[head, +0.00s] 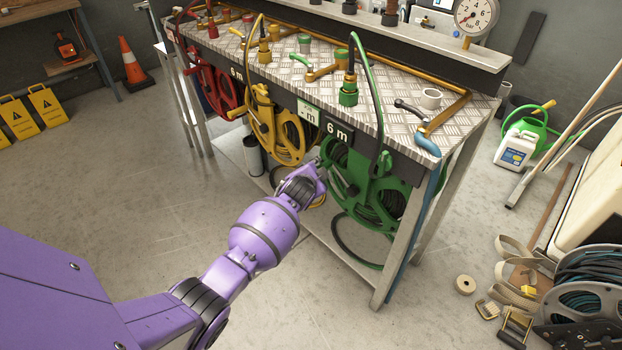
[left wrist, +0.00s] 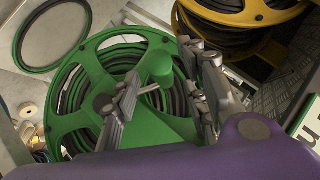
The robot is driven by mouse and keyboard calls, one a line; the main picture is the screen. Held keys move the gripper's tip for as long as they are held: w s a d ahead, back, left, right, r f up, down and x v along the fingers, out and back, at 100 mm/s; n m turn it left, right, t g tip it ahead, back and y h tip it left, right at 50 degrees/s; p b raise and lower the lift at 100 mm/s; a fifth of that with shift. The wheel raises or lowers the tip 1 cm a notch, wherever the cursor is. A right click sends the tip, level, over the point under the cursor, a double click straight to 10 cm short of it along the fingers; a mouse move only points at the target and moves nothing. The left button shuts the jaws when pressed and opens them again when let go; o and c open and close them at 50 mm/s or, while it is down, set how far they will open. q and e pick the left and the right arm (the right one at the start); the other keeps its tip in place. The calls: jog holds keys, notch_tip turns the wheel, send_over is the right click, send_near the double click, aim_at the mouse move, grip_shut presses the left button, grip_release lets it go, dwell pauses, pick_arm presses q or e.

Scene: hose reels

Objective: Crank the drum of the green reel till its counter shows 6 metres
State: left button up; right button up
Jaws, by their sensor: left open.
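The green reel (head: 375,195) hangs under the front edge of the bench, with dark hose wound on its drum. In the left wrist view its green drum (left wrist: 90,78) fills the middle, and a round green knob (left wrist: 157,66) stands out from it. My left gripper (head: 321,170) is at the reel's left side. In the left wrist view its open fingers lie on either side of the knob; contact cannot be told. A black plate reading "6 m" (head: 338,132) is above the reel, beside a pale green plate (head: 308,111) whose figure is unclear. My right gripper is not in view.
The yellow reel (head: 282,140) hangs close to the left of the green one, and the red reel (head: 213,85) farther left. A bench leg (head: 397,255) stands right of the green reel. The floor in front is clear; a tape roll (head: 465,284) lies at right.

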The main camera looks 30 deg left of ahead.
pick_arm(q)
jog(key=v, duration=0.7)
jog(key=shift+s+r, duration=0.1)
